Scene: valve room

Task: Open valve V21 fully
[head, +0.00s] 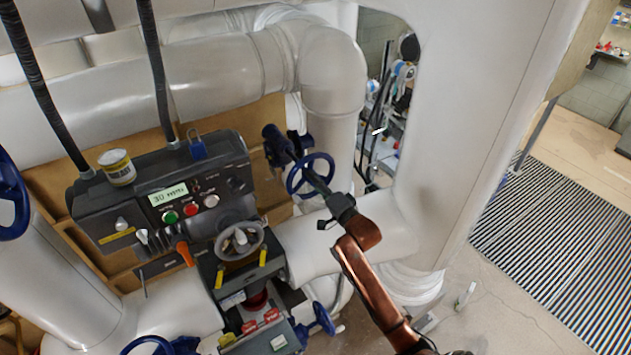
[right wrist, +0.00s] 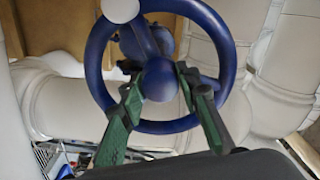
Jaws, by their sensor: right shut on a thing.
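A blue handwheel (head: 291,183) stands on a valve at the white pipes, right of the dark control panel. My right gripper (head: 308,170) reaches it from the lower right. In the right wrist view, the wheel (right wrist: 229,62) fills the upper middle, and the two green and black fingers of my right gripper (right wrist: 163,84) lie on either side of its round blue hub. The gripper is shut on the wheel at its hub; the exact contact is partly hidden. I can read no V21 tag. My left gripper is out of view.
A dark control panel (head: 110,207) with buttons and a grey handwheel (head: 262,243) stands to the left. More blue handwheels are at the left edge (head: 12,195) and bottom (head: 320,318). A large white pipe (head: 455,120) rises close to the right of my arm. Floor grating (head: 560,200) lies further right.

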